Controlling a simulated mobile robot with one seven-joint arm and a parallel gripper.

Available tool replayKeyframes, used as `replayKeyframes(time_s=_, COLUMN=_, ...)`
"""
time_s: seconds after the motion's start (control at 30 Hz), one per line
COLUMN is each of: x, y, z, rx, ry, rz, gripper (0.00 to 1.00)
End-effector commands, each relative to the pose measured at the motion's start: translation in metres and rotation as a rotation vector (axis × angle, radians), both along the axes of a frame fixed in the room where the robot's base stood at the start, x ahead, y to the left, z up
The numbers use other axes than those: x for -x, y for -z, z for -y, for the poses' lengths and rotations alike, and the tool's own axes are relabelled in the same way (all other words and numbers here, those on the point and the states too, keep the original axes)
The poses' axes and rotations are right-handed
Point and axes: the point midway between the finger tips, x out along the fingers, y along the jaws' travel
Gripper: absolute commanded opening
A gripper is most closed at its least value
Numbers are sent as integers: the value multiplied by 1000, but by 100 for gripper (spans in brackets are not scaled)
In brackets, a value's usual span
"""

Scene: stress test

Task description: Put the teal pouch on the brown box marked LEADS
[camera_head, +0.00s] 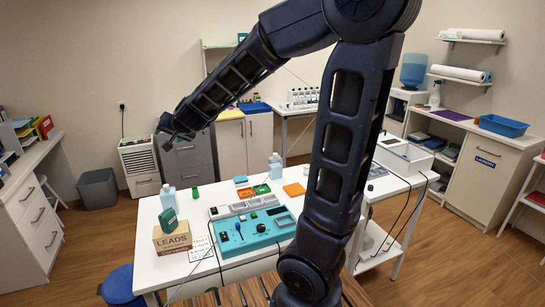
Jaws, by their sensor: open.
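The brown box marked LEADS (172,242) stands at the left front of the white table (205,284). A dark teal-green pouch-like thing (168,221) with a pale mark shows at the box's top. It looks upright and resting on the box, though its lower edge is too small to tell clearly. My gripper (163,134) is open, high above and beyond the box in the picture, well apart from the pouch. Nothing shows between its fingers.
A teal device with knobs (252,236) stands right of the box, with a printed sheet (201,248) between. Clear bottles (275,166) and a small green item (196,193) stand behind. A blue stool (120,286) is at the front left. My arm hides part of the table.

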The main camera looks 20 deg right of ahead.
Motion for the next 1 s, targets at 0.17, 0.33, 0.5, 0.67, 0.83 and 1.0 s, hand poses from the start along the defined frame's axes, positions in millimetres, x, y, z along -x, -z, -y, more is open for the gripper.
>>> replayKeyframes(time_s=0.17, x=37, y=-19, z=51, rx=57, ry=-111, rz=-29, gripper=58)
replayKeyframes(time_s=0.33, x=83, y=-21, z=100, rx=159, ry=-188, rz=-92, gripper=58)
replayKeyframes(time_s=0.5, x=136, y=-13, z=155, rx=291, ry=-217, rz=-188, gripper=58)
replayKeyframes(time_s=0.67, x=190, y=-1, z=207, rx=426, ry=-196, rz=-308, gripper=58)
replayKeyframes(time_s=0.83, x=235, y=9, z=247, rx=532, ry=-152, rz=-419, gripper=58)
replayKeyframes(time_s=1.0, x=255, y=14, z=264, rx=577, ry=-126, rz=-475, gripper=58)
